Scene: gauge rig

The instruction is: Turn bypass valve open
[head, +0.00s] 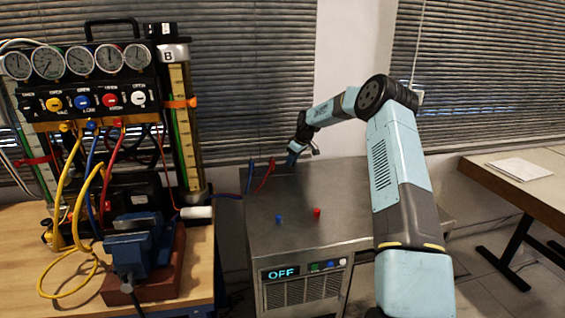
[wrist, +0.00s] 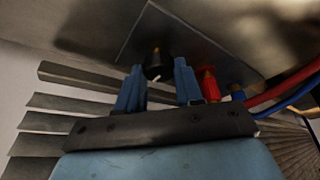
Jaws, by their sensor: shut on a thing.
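A small black valve knob (wrist: 154,66) with a white mark and a yellowish top shows in the wrist view, mounted on a grey metal surface. My gripper (wrist: 160,80) has one blue finger on each side of it and is shut on it. In the head view my gripper (head: 293,157) reaches down at the back of a grey metal unit (head: 300,195); the knob is hidden there. The knob carries no readable label, so I cannot tell its setting.
A red fitting (wrist: 209,84) and a blue fitting (wrist: 237,92) with hoses sit close right of my gripper. The unit's display (head: 282,273) reads OFF. A gauge manifold (head: 85,90) and a blue vise (head: 135,245) stand on the wooden bench at left.

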